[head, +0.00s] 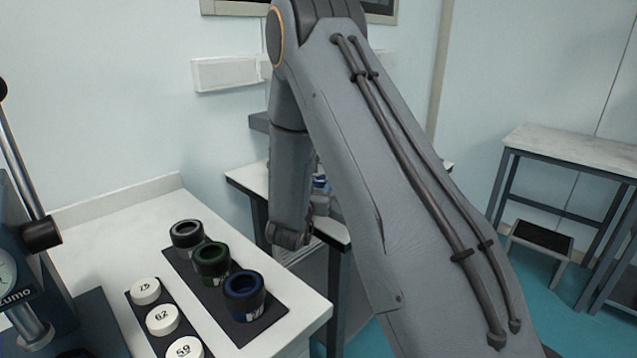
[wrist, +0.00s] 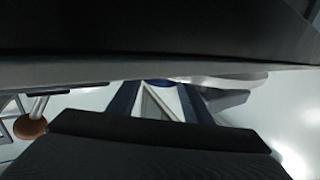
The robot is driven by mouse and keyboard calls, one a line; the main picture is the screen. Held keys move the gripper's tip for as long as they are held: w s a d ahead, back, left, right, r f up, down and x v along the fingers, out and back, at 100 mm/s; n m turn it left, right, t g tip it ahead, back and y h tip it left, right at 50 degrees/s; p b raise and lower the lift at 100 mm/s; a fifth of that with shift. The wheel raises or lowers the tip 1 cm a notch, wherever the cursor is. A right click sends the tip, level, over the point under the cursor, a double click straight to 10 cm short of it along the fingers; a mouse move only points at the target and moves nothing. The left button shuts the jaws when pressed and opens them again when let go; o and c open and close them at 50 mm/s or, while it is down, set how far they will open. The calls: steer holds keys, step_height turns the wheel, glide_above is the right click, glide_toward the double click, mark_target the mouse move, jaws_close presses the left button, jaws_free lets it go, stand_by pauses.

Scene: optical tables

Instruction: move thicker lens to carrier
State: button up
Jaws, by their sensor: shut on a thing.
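In the head view my gripper is hidden behind my arm. In the wrist view dark parts fill the top and bottom, and I take them to be my gripper (wrist: 160,98), seen very close. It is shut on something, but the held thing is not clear. No lens can be picked out for certain, and neither can the carrier. On the white counter (head: 105,235) three short black cylinders stand in a row on a dark mat: one with a grey ring (head: 187,236), one green (head: 212,262), one blue (head: 245,294).
White round discs marked with numbers (head: 163,319) lie on a second dark strip. A dark blue machine with a gauge (head: 8,268) stands at the left. A table (head: 248,178) is partly behind my arm. Another table (head: 575,150) and a low step (head: 541,237) are at right.

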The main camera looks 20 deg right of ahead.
steer(key=o, duration=1.2)
steer(key=shift+f, duration=0.2)
steer(key=shift+c, duration=0.2)
